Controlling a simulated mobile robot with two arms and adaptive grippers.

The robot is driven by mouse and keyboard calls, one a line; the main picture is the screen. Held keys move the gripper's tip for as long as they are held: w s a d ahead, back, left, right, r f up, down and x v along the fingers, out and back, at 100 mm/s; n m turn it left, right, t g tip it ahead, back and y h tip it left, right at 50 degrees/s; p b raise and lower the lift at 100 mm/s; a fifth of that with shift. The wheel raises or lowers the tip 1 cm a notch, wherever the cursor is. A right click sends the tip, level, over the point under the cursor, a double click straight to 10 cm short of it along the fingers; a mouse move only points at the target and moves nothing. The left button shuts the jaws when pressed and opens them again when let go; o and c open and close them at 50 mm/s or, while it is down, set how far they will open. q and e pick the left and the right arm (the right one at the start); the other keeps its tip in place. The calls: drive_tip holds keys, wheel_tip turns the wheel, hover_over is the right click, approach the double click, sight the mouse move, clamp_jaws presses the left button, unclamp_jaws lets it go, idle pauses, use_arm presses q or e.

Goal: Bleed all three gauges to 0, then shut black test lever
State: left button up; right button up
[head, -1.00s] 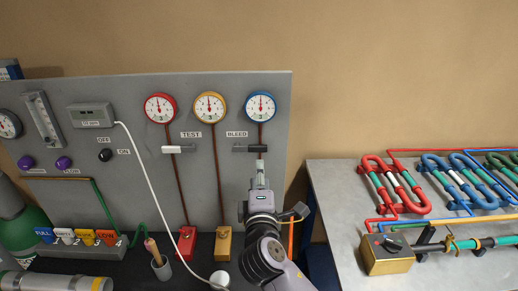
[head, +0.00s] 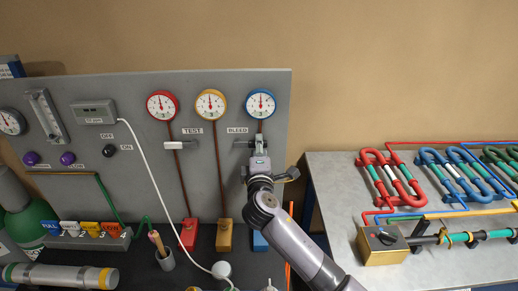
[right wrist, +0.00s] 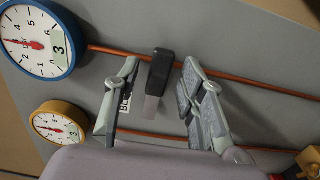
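The red gauge (head: 161,105), yellow gauge (head: 210,104) and blue gauge (head: 261,106) hang in a row on the grey panel. In the right wrist view the blue gauge (right wrist: 38,38) and yellow gauge (right wrist: 58,126) each show a 3. The red gauge's number is too small to read. A white lever (head: 178,145) lies sideways under the red gauge. The black lever (right wrist: 160,72) is below the blue gauge, mostly hidden in the head view. My right gripper (head: 259,142) is open, its fingers (right wrist: 160,75) on either side of the black lever. My left gripper is out of view.
TEST and BLEED labels are on the panel. Red (head: 188,234) and yellow (head: 224,236) blocks stand below the gauges, with a cup (head: 165,260) nearby. A white cable hangs across the panel. A side table (head: 335,190) with coloured coils is on the right.

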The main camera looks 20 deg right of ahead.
clamp_jaws()
drive_tip(key=shift+f, duration=0.1)
idle(0.6)
